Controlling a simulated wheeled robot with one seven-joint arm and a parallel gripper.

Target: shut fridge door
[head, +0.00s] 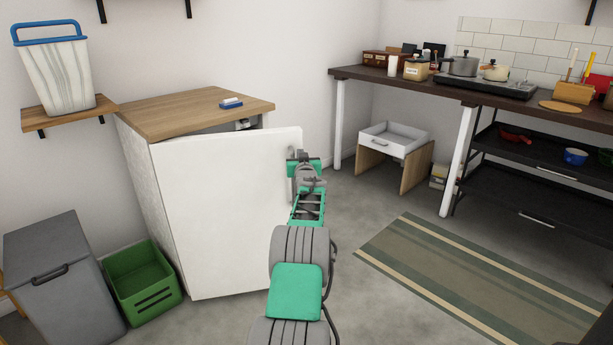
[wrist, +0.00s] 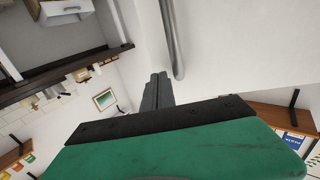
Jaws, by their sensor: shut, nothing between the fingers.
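The small white fridge stands under a wooden top (head: 190,104). Its white door (head: 225,200) is ajar, with a dark gap along its top edge at the right. The door also fills the upper right of the wrist view (wrist: 245,45). A grey bar handle (wrist: 172,40) runs along the door close to my fingers; in the head view it is mostly hidden behind my arm. My gripper (head: 303,160) is at the door's right edge. In the wrist view its fingers (wrist: 159,80) are together and empty beside the handle; I cannot tell whether they touch it.
A green crate (head: 143,285) and a grey bin (head: 62,275) stand left of the fridge. A blue-and-white item (head: 231,103) lies on the wooden top. A small drawer unit (head: 393,145) stands under the counter (head: 440,83). The striped rug (head: 480,265) and floor on the right are clear.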

